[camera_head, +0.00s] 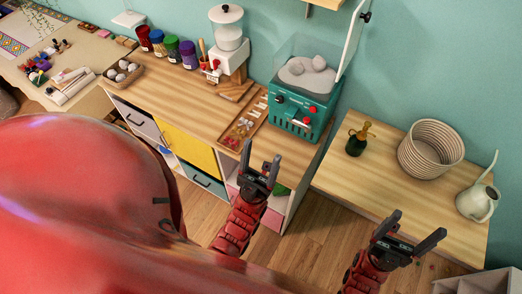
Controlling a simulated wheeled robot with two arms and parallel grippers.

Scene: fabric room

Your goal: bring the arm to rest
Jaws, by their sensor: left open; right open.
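My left gripper (260,165) is open and empty. In the head view it is in front of the wooden cabinet (185,100), below the teal machine. My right gripper (416,232) is open and empty, in front of the low wooden table (375,185) at the right. Both grippers point up in the picture with their fingers apart. A large red part of my own body covers the lower left of the view.
The cabinet top holds a teal machine (300,112) with a clear cover, a white grinder (230,45), a wooden tray (243,128) and several jars (172,48). The low table bears a coiled basket (431,150), a green spray bottle (357,142) and a watering can (478,203).

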